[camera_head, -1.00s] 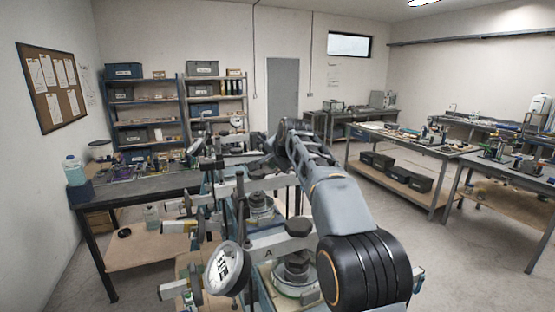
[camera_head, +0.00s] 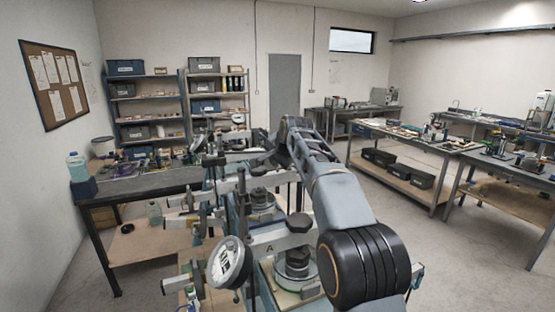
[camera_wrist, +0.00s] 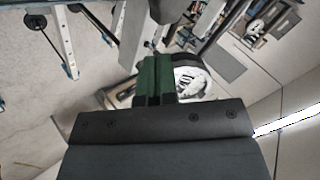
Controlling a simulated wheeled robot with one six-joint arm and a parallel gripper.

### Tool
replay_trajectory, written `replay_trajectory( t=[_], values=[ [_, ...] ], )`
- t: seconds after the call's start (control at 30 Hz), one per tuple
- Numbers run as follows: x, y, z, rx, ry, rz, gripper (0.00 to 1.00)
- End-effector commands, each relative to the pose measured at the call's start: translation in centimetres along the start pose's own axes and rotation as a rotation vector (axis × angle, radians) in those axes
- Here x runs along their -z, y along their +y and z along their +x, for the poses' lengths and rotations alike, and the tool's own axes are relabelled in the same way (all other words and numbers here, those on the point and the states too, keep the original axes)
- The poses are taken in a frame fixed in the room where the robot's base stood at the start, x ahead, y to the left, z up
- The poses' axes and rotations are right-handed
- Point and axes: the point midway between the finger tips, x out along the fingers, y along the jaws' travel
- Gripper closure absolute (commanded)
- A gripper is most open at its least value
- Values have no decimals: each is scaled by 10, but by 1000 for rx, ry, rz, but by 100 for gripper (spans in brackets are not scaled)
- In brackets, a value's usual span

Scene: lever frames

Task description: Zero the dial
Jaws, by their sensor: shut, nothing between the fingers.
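A round white-faced dial (camera_head: 230,262) with a dark rim is mounted at the near end of a lever frame marked A (camera_head: 270,247). Its face is tilted and its needle is too small to read. A white dial face (camera_wrist: 190,85) shows in the wrist view, partly hidden behind my gripper; I cannot tell whether it is the same dial. My gripper (camera_wrist: 156,72) has green fingers that are shut and empty, in front of that face. I cannot tell whether they touch it. In the head view my arm hides the gripper's fingertips.
Several lever frames with weights and black knobs (camera_head: 298,223) stand close together left of my arm.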

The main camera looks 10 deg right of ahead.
Motion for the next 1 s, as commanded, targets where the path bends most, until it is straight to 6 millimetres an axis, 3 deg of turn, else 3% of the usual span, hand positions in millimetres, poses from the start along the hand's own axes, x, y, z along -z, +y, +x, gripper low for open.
replay_trajectory(
  t=[0.03, 1.0],
  values=[
    [-2, 4, 7, -9, -8, 1, 100],
    [-8, -17, 7, -4, -9, -2, 100]
  ],
)
